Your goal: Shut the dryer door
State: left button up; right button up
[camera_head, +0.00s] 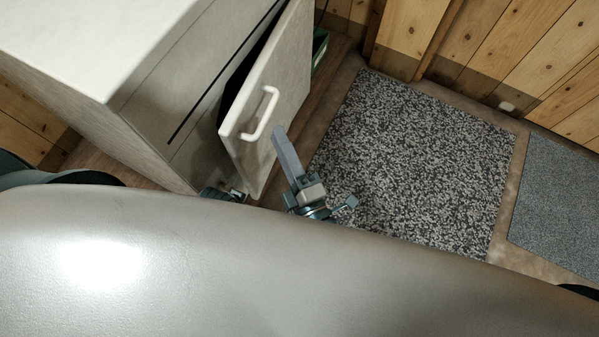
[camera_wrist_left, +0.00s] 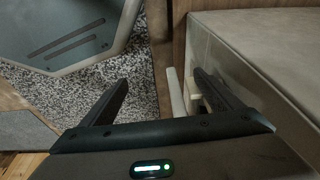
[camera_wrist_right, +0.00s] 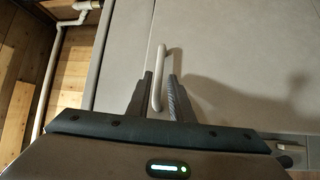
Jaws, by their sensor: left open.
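The pale dryer (camera_head: 150,120) stands at the upper left in the head view. Its door (camera_head: 285,75) stands ajar, with a dark gap behind it and a white bar handle (camera_head: 265,115) on its face. My right gripper (camera_head: 281,132) is beside the handle, to its right. In the right wrist view, the handle (camera_wrist_right: 157,80) shows between the narrowly spaced fingers (camera_wrist_right: 161,75); contact is unclear. My left gripper (camera_wrist_left: 160,75) is open and appears empty. Its right finger is beside a pale panel (camera_wrist_left: 245,40) and a narrow white part (camera_wrist_left: 177,95). My big grey arm link hides the lower head view.
A speckled rug (camera_head: 420,150) lies right of the door, with a plain grey mat (camera_head: 560,200) farther right. Plank walls (camera_head: 510,45) close off the back. A green item (camera_head: 320,45) is partly hidden behind the door. White pipes (camera_wrist_right: 60,60) run along the wall.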

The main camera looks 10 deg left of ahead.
pick_arm(q)
jog(key=shift+b+v, duration=0.45)
jog(key=shift+v, duration=1.45)
pick_arm(e)
jog(key=v, duration=0.9)
jog(key=shift+s+d, duration=0.2)
jog(key=shift+s, duration=0.1)
pick_arm(q)
jog(key=shift+w, duration=0.1)
pick_arm(e)
jog(key=shift+f, duration=0.1)
